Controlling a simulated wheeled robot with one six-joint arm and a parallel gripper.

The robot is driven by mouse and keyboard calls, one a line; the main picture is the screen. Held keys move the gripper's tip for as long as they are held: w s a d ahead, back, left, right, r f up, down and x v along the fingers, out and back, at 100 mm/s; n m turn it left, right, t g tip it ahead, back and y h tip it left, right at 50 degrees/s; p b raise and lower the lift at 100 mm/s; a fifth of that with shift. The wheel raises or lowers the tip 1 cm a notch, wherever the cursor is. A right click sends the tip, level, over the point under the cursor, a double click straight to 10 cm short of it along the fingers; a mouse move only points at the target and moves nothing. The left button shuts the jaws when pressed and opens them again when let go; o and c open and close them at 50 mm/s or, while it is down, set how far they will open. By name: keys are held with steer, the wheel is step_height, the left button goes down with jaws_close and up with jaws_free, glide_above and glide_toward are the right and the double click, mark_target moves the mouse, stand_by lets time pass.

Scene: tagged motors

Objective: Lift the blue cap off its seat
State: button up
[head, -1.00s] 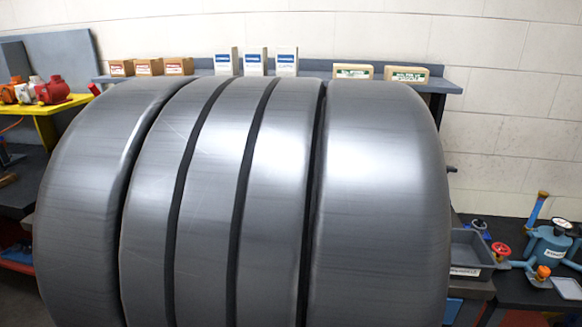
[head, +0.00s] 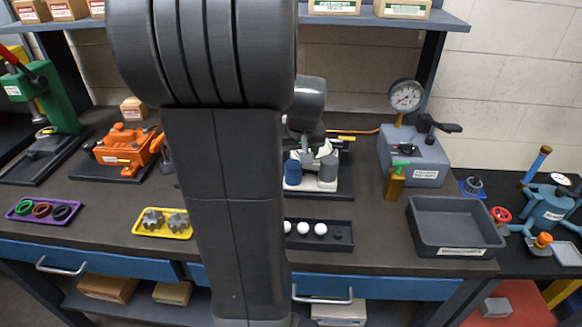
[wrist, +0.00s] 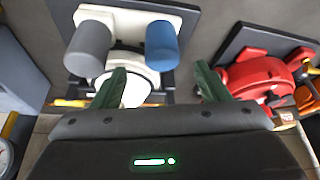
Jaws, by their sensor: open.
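The blue cap (head: 292,172) stands on a white base (head: 318,184) on a dark plate, just right of my arm's column in the head view. It also shows at the top centre of the wrist view (wrist: 161,45). A grey cap (head: 328,168) stands beside it, to its left in the wrist view (wrist: 89,46). My gripper (wrist: 161,82) is open and empty; its green fingers are spread, apart from the blue cap, which appears ahead of the gap between them. In the head view my arm hides most of the gripper.
A red device (wrist: 258,75) is close to the right finger in the wrist view. On the bench are a gauge block (head: 412,155), a grey tray (head: 453,227), a tray of white balls (head: 318,235), a yellow gear tray (head: 163,222) and an orange device (head: 125,148).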

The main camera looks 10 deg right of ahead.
steer(key=shift+p+x, duration=0.4)
steer(key=shift+x, duration=3.3)
steer(key=shift+a, duration=0.1)
steer(key=shift+r, duration=0.1)
steer(key=c, duration=1.1)
